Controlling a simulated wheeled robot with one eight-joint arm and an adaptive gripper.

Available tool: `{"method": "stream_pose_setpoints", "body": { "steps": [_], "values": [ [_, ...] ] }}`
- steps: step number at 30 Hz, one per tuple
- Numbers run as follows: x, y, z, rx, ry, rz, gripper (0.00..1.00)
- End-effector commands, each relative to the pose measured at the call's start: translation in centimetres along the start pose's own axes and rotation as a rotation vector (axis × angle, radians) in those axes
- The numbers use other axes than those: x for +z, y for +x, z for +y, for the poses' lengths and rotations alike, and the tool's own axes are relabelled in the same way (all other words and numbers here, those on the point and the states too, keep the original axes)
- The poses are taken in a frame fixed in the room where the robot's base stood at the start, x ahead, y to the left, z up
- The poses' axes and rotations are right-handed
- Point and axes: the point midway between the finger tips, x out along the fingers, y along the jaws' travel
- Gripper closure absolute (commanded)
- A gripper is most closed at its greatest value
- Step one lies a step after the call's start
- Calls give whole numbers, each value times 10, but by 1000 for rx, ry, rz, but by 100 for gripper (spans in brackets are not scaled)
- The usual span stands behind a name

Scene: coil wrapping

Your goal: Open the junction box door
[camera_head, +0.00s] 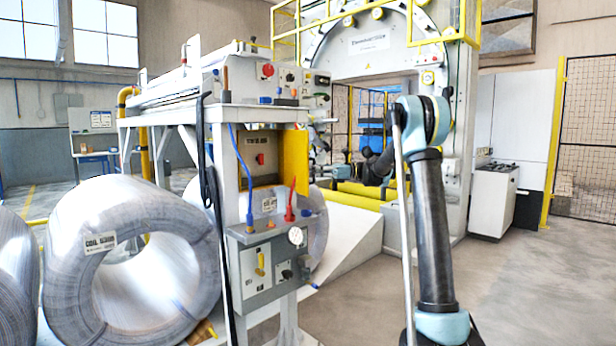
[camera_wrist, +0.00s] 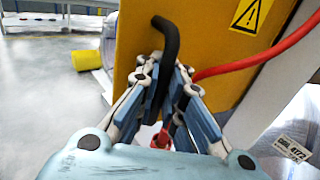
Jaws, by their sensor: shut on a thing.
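The junction box (camera_head: 258,147) is on the machine's white stand, with a red knob and a label on its front. A yellow panel (camera_head: 295,150), apparently its door, is at its right side; I cannot tell its exact angle. In the wrist view, the yellow panel (camera_wrist: 205,45) carries a warning triangle. A curved black bar (camera_wrist: 166,40), seemingly the handle, rises between my fingers. My gripper (camera_head: 338,172) is right of the panel in the head view. In the wrist view, my gripper (camera_wrist: 165,80) is shut on the black bar; the fingers hide its lower part.
A red hose (camera_wrist: 260,60) passes beside my fingers. Below the box is a grey control panel (camera_head: 268,268) with a gauge and red and blue valve handles. A large wire coil (camera_head: 70,240) stands at left. The floor (camera_head: 520,285) at right is clear.

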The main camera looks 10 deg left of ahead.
Motion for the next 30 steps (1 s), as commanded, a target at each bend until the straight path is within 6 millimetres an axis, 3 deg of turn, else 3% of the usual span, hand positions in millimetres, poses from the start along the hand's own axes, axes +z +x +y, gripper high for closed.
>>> {"method": "stream_pose_setpoints", "body": {
  "steps": [3, 12, 30],
  "values": [
    [-1, -15, -8, 4, 2, 2, 100],
    [-2, -33, -23, 8, 2, 4, 100],
    [-2, -38, -28, 9, 2, 5, 100]
  ]
}}
